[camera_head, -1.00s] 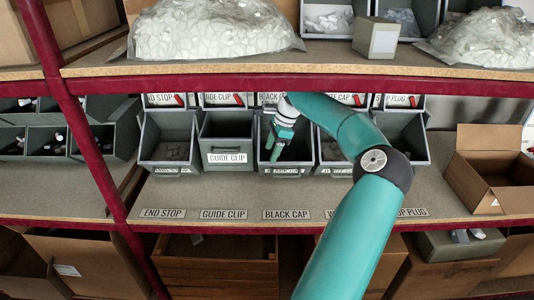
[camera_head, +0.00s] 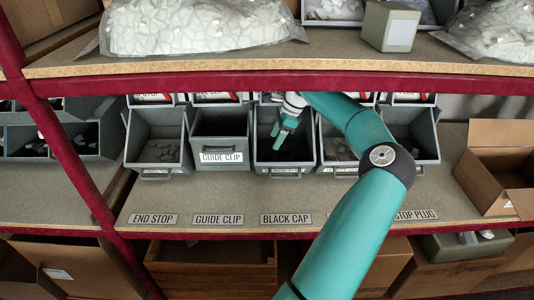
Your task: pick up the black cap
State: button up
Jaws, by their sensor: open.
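The black cap bin (camera_head: 284,170) is a grey bin on the middle shelf, above the shelf label reading BLACK CAP (camera_head: 286,219). Its inside is dark, and I cannot make out single caps in it. My gripper (camera_head: 277,140) reaches down into the mouth of this bin, with its teal fingers pointing down and left. It is open, and I see nothing held in it. My teal arm comes up from the lower right and bends at a dark joint to the right of the bin.
The guide clip bin (camera_head: 220,157) is left of it, the end stop bin (camera_head: 158,152) farther left, and more grey bins to the right. The upper shelf's red edge (camera_head: 220,88) passes just above my gripper. An open cardboard box (camera_head: 499,170) stands at right.

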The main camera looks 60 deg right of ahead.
aim_at(268, 152)
jog(key=shift+w+a+f, duration=0.2)
jog(key=shift+a+f, duration=0.1)
jog(key=shift+f, duration=0.1)
jog(key=shift+a+f, duration=0.1)
jog(key=shift+a, duration=0.1)
jog(key=x, duration=0.4)
jog(key=shift+w+f, duration=0.1)
jog(key=shift+f, duration=0.3)
jog(key=shift+d, duration=0.1)
jog(key=c, duration=1.1)
